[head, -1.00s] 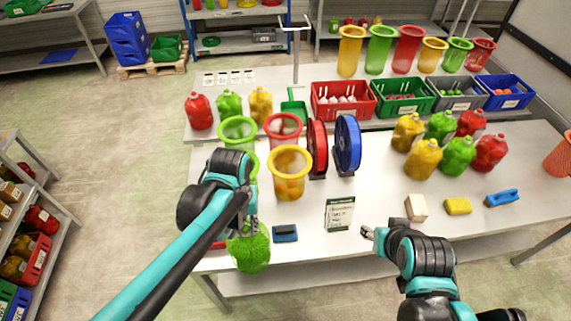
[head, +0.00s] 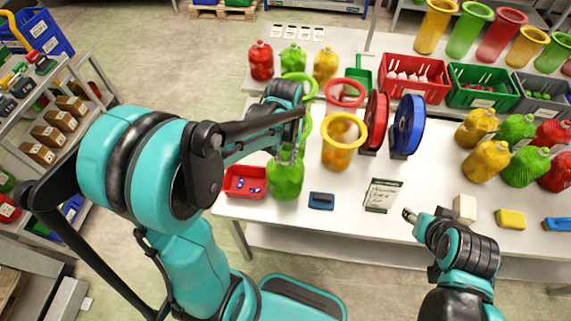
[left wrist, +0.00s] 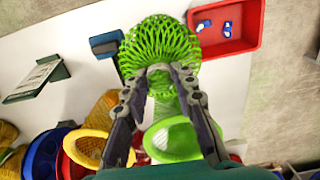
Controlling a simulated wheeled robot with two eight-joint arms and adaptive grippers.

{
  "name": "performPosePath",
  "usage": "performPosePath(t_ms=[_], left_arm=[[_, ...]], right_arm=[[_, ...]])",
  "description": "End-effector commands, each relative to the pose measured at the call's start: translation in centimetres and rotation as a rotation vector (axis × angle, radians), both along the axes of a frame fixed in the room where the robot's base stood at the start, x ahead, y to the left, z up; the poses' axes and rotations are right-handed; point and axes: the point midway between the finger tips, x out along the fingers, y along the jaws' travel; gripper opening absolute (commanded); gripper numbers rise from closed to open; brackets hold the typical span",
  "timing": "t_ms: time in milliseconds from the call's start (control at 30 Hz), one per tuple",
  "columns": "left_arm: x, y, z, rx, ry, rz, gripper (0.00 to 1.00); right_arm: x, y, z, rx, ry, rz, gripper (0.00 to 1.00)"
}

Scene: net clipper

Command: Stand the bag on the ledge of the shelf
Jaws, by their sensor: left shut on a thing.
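A green net bag (head: 286,181) hangs upright from my left gripper (head: 288,150), beside the red tray at the front left of the table. In the left wrist view the bag's green mesh (left wrist: 160,45) fans out beyond the fingertips (left wrist: 160,72), which are shut on its neck. Whether its bottom touches the table is hard to tell. A white raised ledge (head: 270,43) runs along the back of the table. A red bag (head: 261,62), a green bag (head: 293,60) and a yellow bag (head: 325,66) stand on it. My right gripper (head: 408,214) is near the table's front; its opening is unclear.
Green, red and yellow funnels (head: 342,155) and red and blue reels (head: 407,128) stand behind the held bag. The red tray (head: 232,193), a blue block (head: 321,201) and a sign (head: 383,196) are near the front edge. Crates (head: 385,69) stand at the back.

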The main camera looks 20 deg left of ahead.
Motion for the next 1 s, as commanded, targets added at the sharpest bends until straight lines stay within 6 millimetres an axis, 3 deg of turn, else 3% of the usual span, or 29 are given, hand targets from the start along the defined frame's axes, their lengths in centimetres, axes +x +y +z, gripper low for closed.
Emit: performPosePath(t_ms=[333, 733, 767, 800, 1000], left_arm=[[0.1, 0.0, -4.0, 0.0, 0.0, 0.0, 0.0], [0.1, 0.0, -4.5, 0.0, 0.0, 0.0, 0.0], [0.1, 0.0, -4.4, 0.0, 0.0, 0.0, 0.33], [0.1, 0.0, -4.3, 0.0, 0.0, 0.0, 0.44], [0.0, 0.0, -4.3, 0.0, 0.0, 0.0, 0.47]], right_arm=[[0.0, 0.0, -1.2, 0.0, 0.0, 0.0, 0.44], [0.0, 0.0, -1.6, 0.0, 0.0, 0.0, 0.44], [0.0, 0.0, -1.5, 0.0, 0.0, 0.0, 0.44], [0.0, 0.0, -1.4, 0.0, 0.0, 0.0, 0.44], [0.0, 0.0, -1.4, 0.0, 0.0, 0.0, 0.44]])
